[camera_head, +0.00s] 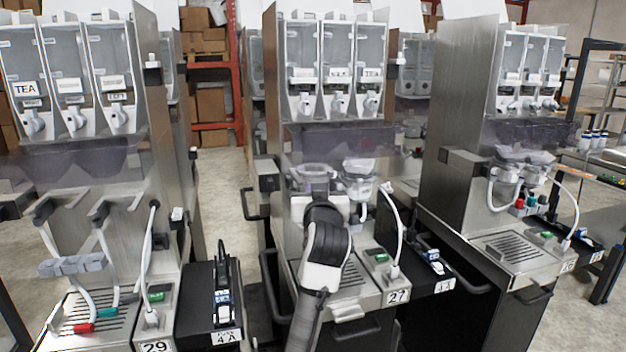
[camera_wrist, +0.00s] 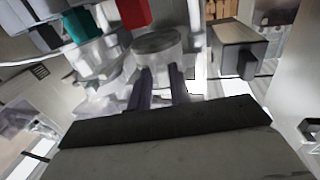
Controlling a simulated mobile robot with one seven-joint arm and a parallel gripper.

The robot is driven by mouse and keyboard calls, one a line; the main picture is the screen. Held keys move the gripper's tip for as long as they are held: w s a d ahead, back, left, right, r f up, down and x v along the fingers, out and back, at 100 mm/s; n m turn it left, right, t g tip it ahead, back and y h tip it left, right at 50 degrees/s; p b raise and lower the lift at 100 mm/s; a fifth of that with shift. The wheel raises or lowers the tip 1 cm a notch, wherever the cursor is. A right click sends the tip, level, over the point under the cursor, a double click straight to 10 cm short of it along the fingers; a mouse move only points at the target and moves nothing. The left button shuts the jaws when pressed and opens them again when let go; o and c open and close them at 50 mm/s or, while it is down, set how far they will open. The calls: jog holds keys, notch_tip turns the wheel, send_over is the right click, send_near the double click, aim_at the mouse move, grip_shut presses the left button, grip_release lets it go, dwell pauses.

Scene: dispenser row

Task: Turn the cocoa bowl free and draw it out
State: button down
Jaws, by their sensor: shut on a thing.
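My gripper shows in the wrist view (camera_wrist: 160,90), its two dark fingers reaching up to a clear round bowl with a grey disc-like face (camera_wrist: 157,46). The fingers are shut on this bowl. I cannot read a label that marks it as cocoa. A second clear bowl (camera_wrist: 93,60) sits just left of it, below a teal part (camera_wrist: 80,25). A red part (camera_wrist: 133,12) is right above the held bowl. Another bowl (camera_head: 358,170) shows to the right of my wrist.
Dispenser 29 (camera_head: 85,190) stands at the left and another dispenser (camera_head: 470,140) at the right. A white hose (camera_head: 392,225) hangs close right of my arm. A grey box with a dark knob (camera_wrist: 233,50) is right of the fingers. A drip grate (camera_head: 350,280) lies below.

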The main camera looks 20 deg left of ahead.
jog(key=shift+w+d+r, duration=0.1)
jog(key=shift+w+r, duration=0.1)
jog(key=n+y, duration=0.1)
jog(key=g+y, duration=0.1)
jog(key=shift+w+d+n+y, duration=0.2)
jog(key=shift+d+n+y, duration=0.1)
jog(key=shift+d+n, duration=0.1)
jog(key=shift+w+n+g+y, duration=0.1)
jog(key=shift+n+g+y, duration=0.2)
jog(key=shift+y, duration=0.1)
jog(key=shift+f, duration=0.1)
jog(key=shift+s+f, duration=0.4)
jog(key=shift+f, duration=0.05)
jog(key=shift+f+v, duration=0.25)
jog(key=shift+v, duration=0.8)
jog(key=shift+s+a, duration=0.1)
jog(key=shift+s, duration=0.05)
